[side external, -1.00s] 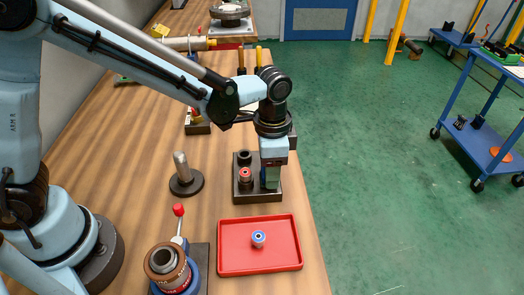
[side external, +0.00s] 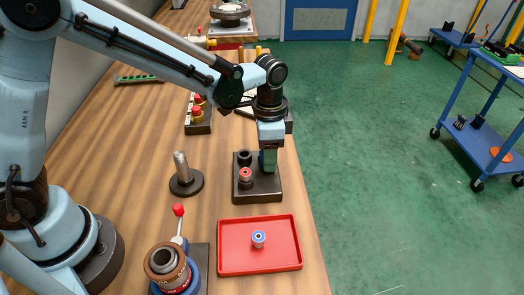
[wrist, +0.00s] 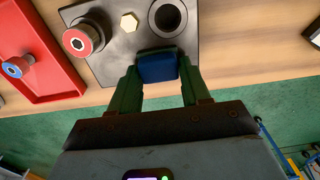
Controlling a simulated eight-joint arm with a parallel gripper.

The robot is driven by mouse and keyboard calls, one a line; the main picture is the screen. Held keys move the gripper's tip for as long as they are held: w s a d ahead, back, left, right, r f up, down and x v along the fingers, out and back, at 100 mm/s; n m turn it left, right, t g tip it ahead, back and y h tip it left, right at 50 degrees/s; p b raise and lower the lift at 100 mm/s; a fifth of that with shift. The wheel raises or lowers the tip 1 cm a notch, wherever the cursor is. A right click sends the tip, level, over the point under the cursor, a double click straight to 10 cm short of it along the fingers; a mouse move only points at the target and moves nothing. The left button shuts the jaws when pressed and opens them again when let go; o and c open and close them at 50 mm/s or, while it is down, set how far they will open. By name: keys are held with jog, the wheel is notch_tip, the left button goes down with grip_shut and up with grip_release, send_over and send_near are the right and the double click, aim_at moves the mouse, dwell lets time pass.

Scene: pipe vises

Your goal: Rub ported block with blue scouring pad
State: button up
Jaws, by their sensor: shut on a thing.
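The ported block (side external: 262,193) is a dark, squarish block on the wooden bench. In the wrist view the block (wrist: 120,58) shows a round bore, a black-rimmed port and a pale hex plug (wrist: 129,22). A red-ringed cylindrical fitting (side external: 245,175) stands at its near left part. My gripper (side external: 268,168) points down over the block's right side. Its green fingers (wrist: 157,85) are shut on the blue scouring pad (wrist: 157,67), which overlaps the block's edge in the wrist view. I cannot tell whether the pad touches the block's top.
A red tray (side external: 225,262) in front of the block holds a blue-ringed fitting (side external: 258,239). Left of the block is a dark round base with an upright post (side external: 181,167). A vise with a red-knobbed lever (side external: 170,268) stands at the near left. The bench edge is close on the right.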

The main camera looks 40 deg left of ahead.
jog(key=w+a, duration=0.2)
jog(key=a, duration=0.1)
jog(key=shift+w, duration=0.4)
notch_tip(320, 180, up, 8)
jog(key=shift+d+r, duration=0.15)
jog(key=shift+r, duration=0.05)
jog(key=shift+s, duration=0.1)
dwell(0.5)
